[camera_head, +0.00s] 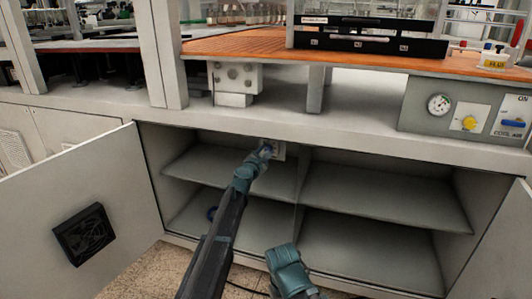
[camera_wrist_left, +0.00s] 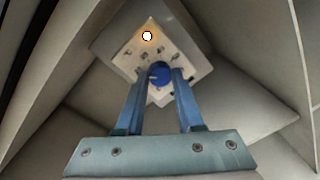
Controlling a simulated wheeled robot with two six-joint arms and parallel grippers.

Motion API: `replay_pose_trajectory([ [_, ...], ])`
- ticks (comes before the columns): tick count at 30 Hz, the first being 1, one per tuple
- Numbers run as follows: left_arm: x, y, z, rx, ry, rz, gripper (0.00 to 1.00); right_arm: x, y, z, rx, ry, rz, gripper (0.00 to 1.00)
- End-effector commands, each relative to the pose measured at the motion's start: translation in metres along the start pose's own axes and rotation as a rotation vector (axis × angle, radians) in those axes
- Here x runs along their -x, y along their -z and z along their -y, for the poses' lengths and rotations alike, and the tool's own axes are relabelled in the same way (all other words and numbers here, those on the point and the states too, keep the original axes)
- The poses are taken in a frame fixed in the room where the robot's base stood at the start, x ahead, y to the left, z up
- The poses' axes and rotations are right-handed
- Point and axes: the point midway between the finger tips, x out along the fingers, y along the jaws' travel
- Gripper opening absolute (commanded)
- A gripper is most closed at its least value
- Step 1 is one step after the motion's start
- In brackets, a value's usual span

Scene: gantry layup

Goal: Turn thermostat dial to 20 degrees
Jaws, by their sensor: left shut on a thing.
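The thermostat is a pale plate (camera_head: 279,151) on the back wall inside the open cabinet, near the top of its left half. The left wrist view shows the plate (camera_wrist_left: 128,50) tilted, with small markings around a round blue dial (camera_wrist_left: 160,72) and a glowing orange-white lamp (camera_wrist_left: 147,36) near its top corner. My left gripper (camera_head: 266,150) reaches into the cabinet. Its two blue fingers (camera_wrist_left: 159,82) are shut on the dial, one on each side. A small pale mark shows on the dial's left side; the marking it points to is too small to read.
Cabinet shelves (camera_head: 380,200) and a centre divider surround my left arm. An open door (camera_head: 60,200) with a black vent stands at left. A cool air panel (camera_head: 470,109) with a gauge and knobs is above right.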

Motion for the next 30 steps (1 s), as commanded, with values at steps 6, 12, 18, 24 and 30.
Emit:
replay_pose_trajectory([
  [6,0.0013,0.0005,0.0004,0.048,0.002,0.003,0.00,-0.0009,0.0001,0.0001,0.000,0.000,0.000,0.50],
  [12,0.0014,0.0004,0.0004,0.060,0.002,0.003,0.00,-0.0009,0.0001,0.0001,0.000,0.000,0.000,0.50],
  [18,0.0015,0.0004,0.0005,0.060,0.002,0.003,0.00,-0.0009,0.0001,0.0001,0.000,0.000,0.000,0.50],
  [24,0.0014,0.0004,0.0004,0.060,0.001,0.003,0.54,-0.0009,0.0001,0.0001,0.000,0.000,0.000,0.50],
  [30,0.0008,0.0003,0.0002,0.060,0.001,0.003,0.66,-0.0007,0.0001,0.0001,0.000,0.000,0.000,0.50],
])
